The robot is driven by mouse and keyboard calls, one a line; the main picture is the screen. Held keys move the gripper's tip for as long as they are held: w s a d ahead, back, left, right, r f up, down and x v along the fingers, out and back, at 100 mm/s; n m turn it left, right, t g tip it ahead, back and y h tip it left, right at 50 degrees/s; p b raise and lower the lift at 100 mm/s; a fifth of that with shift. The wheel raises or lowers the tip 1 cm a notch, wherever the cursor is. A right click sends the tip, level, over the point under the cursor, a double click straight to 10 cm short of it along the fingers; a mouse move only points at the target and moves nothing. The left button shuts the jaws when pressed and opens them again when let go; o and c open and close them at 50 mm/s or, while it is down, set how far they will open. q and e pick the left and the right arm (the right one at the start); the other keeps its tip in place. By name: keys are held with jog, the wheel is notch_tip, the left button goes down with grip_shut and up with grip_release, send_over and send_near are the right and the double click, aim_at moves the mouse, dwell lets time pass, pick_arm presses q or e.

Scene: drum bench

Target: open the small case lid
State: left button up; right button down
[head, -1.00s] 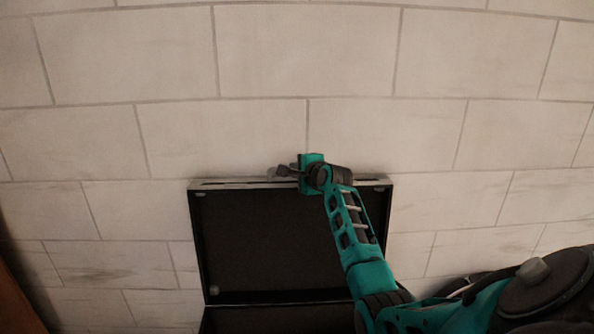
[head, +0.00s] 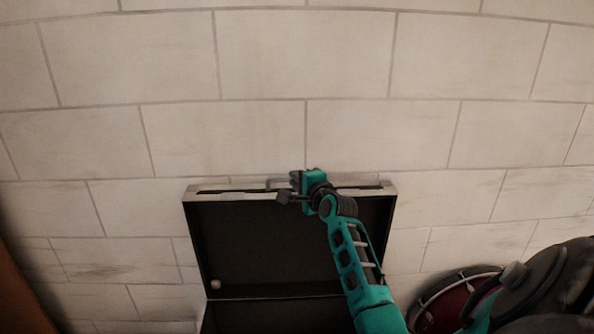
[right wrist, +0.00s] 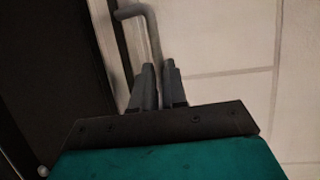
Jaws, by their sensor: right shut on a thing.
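The small case stands against the pale tiled wall with its lid (head: 240,245) raised, its dark inside facing me. The hinge line shows low in the head view, and a strip of the case base is below it. My right gripper (head: 286,197) is at the middle of the lid's outer edge. In the right wrist view its fingers (right wrist: 157,76) are closed around the grey bent handle (right wrist: 150,28) on that edge. The dark lid inside lies to the left there. My left gripper is in neither view.
A red drum (head: 452,305) shows at the lower right, partly hidden by my arm. A brown wooden edge (head: 20,295) is at the lower left. The wall (head: 300,60) behind the lid is bare.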

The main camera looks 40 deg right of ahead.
jog(key=shift+s+a+f, duration=0.1)
jog(key=shift+s+a, duration=0.2)
jog(key=c, duration=1.2)
grip_release()
jog(key=shift+o, duration=0.2)
jog(key=p+v, duration=0.1)
jog(key=v, duration=1.1)
jog(key=shift+s, duration=0.4)
jog(key=shift+a, duration=0.15)
